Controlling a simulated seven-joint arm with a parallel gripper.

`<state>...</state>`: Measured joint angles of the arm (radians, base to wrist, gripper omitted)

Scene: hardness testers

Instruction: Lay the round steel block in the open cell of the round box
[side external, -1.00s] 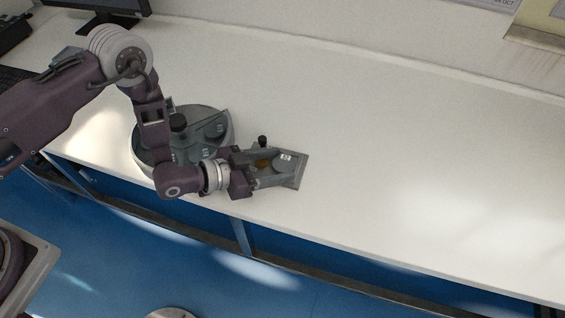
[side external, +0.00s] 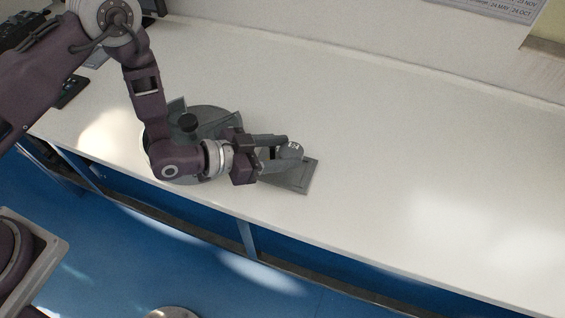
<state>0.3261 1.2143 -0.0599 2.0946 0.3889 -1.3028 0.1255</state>
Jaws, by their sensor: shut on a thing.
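My gripper (side external: 289,152) is shut on the round steel block (side external: 295,148), a small grey disc with a pale label on its face. The block is at the fingertips, seemingly a little above the flat grey plate (side external: 297,184); the exact gap is hard to tell. The round box (side external: 227,115) is a wide grey drum with a dark knob (side external: 189,122) at its middle, to the left of my gripper. My arm covers its front and right parts. I cannot make out the open cell from here.
The white bench (side external: 400,170) is clear to the right and behind. Its front edge runs close below the box and plate, with blue cabinets under it. A monitor and keyboard stand at the back left. A wall is along the back.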

